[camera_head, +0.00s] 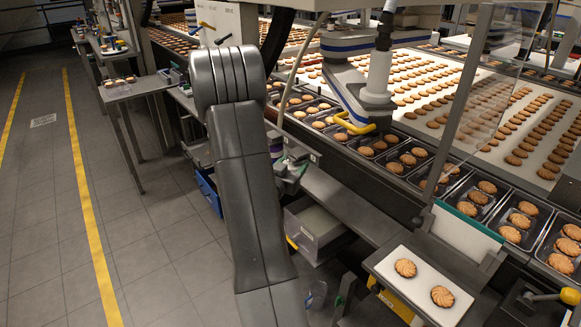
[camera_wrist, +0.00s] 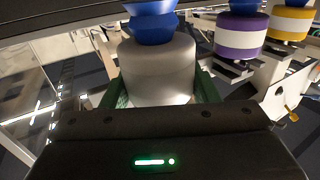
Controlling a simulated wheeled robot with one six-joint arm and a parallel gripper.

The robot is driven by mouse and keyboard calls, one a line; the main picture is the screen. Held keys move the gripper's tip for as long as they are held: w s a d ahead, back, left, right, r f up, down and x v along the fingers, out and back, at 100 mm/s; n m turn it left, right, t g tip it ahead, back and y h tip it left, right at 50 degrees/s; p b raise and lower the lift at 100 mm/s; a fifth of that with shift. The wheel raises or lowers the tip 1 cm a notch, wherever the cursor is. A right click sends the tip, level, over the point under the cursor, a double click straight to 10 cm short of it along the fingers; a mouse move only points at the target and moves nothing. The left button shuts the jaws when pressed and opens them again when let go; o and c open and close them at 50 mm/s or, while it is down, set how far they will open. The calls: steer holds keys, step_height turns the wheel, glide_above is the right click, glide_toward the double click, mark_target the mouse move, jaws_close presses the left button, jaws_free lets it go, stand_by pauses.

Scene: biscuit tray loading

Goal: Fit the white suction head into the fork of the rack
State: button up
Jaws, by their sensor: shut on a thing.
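The white suction head (camera_wrist: 158,68), with blue bellows (camera_wrist: 150,24) on top, sits between the green fingers of my gripper (camera_wrist: 160,92) in the wrist view. The gripper is shut on it, and the head looks upright. The rack (camera_wrist: 283,85) shows at the right of the wrist view as pale brackets. It carries a purple-banded head (camera_wrist: 241,37) and a yellow-banded head (camera_wrist: 290,22), both with blue tops. The white head is to the left of these, apart from them. I cannot make out the empty fork clearly. In the head view my arm hides most of the gripper.
In the head view a conveyor (camera_head: 440,95) with rows of biscuits and a line of black trays (camera_head: 408,160) run along the right. A grey bin (camera_head: 316,228) stands below the ledge. A small table (camera_head: 150,84) is at the left. The floor at left is clear.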

steer(key=shift+w+d, duration=0.7)
steer(key=shift+d, duration=0.25)
steer(key=o, duration=1.3)
steer(key=shift+c, duration=0.2)
steer(key=shift+s, duration=0.1)
steer(key=b+v, duration=0.2)
steer(key=v, duration=1.1)
steer(key=shift+s+a, duration=0.25)
steer(key=shift+w+d, duration=0.1)
